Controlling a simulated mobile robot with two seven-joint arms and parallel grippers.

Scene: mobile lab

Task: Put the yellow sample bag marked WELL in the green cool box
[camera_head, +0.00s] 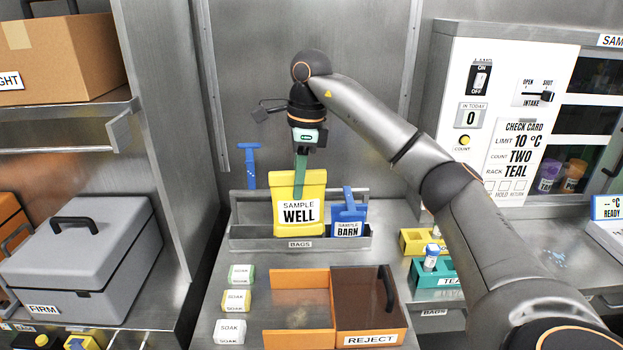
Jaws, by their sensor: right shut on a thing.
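The yellow sample bag marked WELL (298,230) is upright at the grey BAGS tray (262,243). My right gripper (300,188) comes down from above and is shut on the top of this bag. I cannot tell whether the bag's bottom still rests in the tray or is slightly raised. A blue bag marked BARN (347,229) stands in the same tray to the right, apart from the gripper. No green cool box shows in this view. My left gripper is not in view.
An orange bin marked REJECT (370,340) and several SOAK blocks (236,301) are in front of the tray. A grey box marked FIRM (80,260) is at left. A yellow rack (412,241) and teal rack (428,270) stand under my right arm, near a white control panel (500,60).

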